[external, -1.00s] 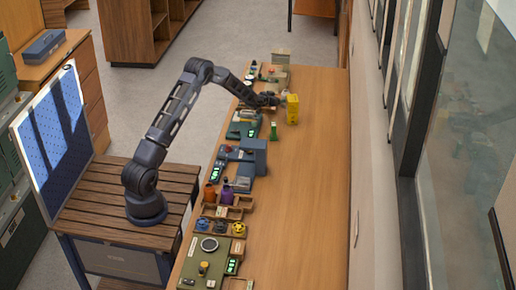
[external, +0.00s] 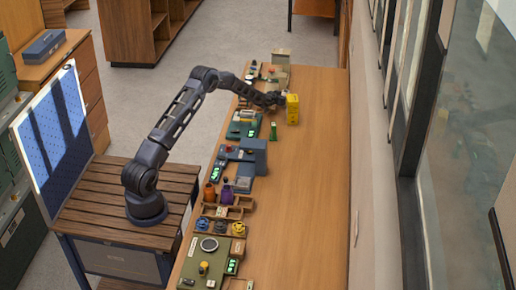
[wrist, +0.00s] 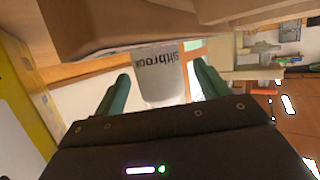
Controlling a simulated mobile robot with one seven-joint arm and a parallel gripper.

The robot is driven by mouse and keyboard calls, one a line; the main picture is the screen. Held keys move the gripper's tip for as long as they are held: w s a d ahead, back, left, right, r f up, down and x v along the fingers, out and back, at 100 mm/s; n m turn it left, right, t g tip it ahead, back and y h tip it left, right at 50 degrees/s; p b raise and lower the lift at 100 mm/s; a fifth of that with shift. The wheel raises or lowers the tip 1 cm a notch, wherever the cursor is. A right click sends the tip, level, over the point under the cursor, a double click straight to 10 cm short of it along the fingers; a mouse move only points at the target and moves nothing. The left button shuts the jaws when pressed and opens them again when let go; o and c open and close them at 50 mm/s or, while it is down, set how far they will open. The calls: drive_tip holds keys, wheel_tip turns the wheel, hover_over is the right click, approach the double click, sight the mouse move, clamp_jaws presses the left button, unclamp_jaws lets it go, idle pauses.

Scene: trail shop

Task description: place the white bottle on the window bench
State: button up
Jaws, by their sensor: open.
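The white bottle (wrist: 160,75), with dark lettering that appears upside down, stands out ahead of my gripper in the wrist view. My gripper (wrist: 161,72) is open, with one green finger on each side of the bottle; I cannot tell whether either touches it. In the external view my gripper (external: 280,98) is low at the far part of the long wooden bench (external: 310,180), which runs along the window. The bottle is hard to make out there, hidden by the gripper and the yellow box.
A yellow box (external: 292,110) stands just right of my gripper. A small green bottle (external: 273,131) stands nearer the camera. Devices, trays and a grey-blue box (external: 254,155) line the bench's left side. The right half of the bench is clear up to the window wall.

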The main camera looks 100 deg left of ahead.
drive_tip(key=c, duration=1.3)
drive_tip(key=shift+r, duration=0.1)
